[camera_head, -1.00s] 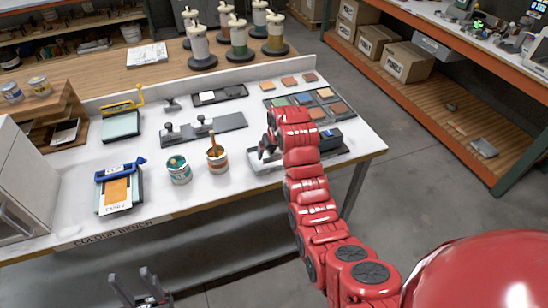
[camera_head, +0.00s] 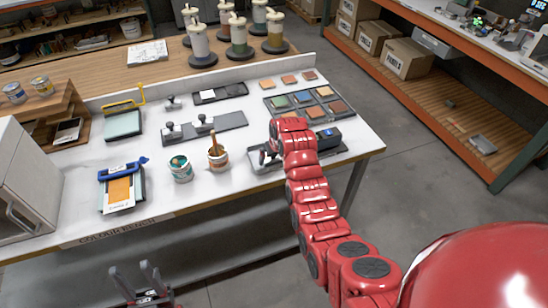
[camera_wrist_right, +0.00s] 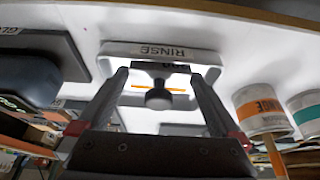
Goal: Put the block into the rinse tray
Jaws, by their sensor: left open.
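The rinse tray (camera_wrist_right: 118,49), a pale shallow tray marked RINSE, lies at the bench's front right. In the head view its left end (camera_head: 256,168) shows beside my right arm. In the right wrist view a dark knob on a stem, apparently the block's handle (camera_wrist_right: 158,98), stands between my right gripper's fingers, over the tray. The fingers (camera_wrist_right: 160,75) are spread with gaps on both sides of the knob. In the head view my right gripper (camera_head: 267,155) is low at the tray, and the block is hidden there. My left gripper (camera_head: 143,274) is open and empty, below the bench's front edge.
Two paint cans, one (camera_head: 181,168) and one with a stick (camera_head: 218,158), stand left of the tray. A dark blue-black box (camera_head: 329,138) stands right of my right arm. A colour palette (camera_head: 307,103) lies behind. Knobbed tools (camera_head: 203,122) sit on a grey plate.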

